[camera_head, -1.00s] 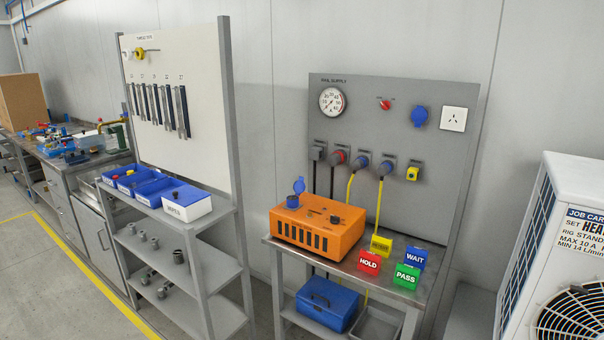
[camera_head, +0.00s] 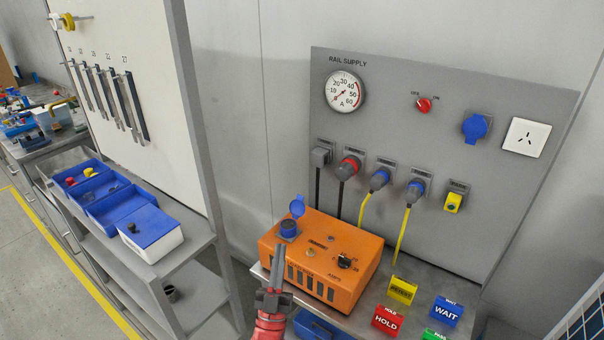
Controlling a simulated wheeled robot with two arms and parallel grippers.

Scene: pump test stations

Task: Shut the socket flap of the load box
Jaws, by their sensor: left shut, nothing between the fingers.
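The orange load box (camera_head: 347,275) stands on the grey bench below the supply panel. Its round blue socket (camera_head: 288,229) is on the top at the left. The blue socket flap (camera_head: 297,207) stands up, open, behind the socket. My left gripper (camera_head: 278,252) comes up from the bottom of the view, in front of the box's vented front side. Its fingers are shut with nothing between them. The fingertips are a little below the socket in the picture, and no contact with the flap shows. My right gripper is not in view.
Yellow, red HOLD (camera_head: 387,320) and blue WAIT (camera_head: 447,312) signs stand right of the box. The supply panel (camera_head: 400,120) with plugs and yellow cables rises behind. A shelf with blue bins (camera_head: 116,207) is at the left. A blue case is below the bench.

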